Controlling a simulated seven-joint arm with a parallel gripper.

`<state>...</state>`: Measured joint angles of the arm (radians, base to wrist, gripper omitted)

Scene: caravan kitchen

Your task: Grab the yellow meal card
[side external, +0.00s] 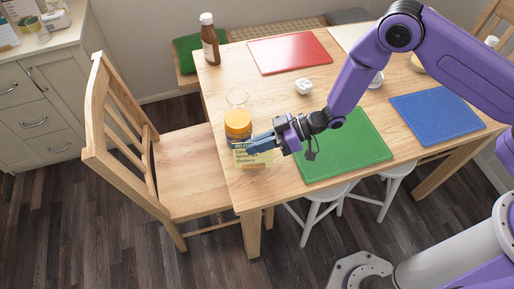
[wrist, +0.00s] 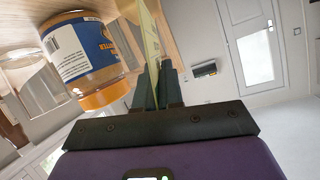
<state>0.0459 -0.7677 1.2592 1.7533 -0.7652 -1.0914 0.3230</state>
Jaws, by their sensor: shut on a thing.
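The yellow meal card (side external: 250,160) with printed lines of text stands near the left edge of the table, in front of an orange-lidded jar. My gripper (side external: 252,147) reaches it from the right and is shut on its upper part. In the wrist view the card (wrist: 150,35) is seen almost edge-on, its edge running between the fingers (wrist: 155,85). I cannot tell whether the card's lower edge touches the table.
The jar (side external: 237,125) stands just beside the card; it shows in the wrist view (wrist: 85,58). A clear glass (side external: 236,98) is behind it. A brown bottle (side external: 209,40) stands at the back. Green (side external: 345,148), red (side external: 290,52) and blue (side external: 437,111) mats lie on the table (side external: 225,75).

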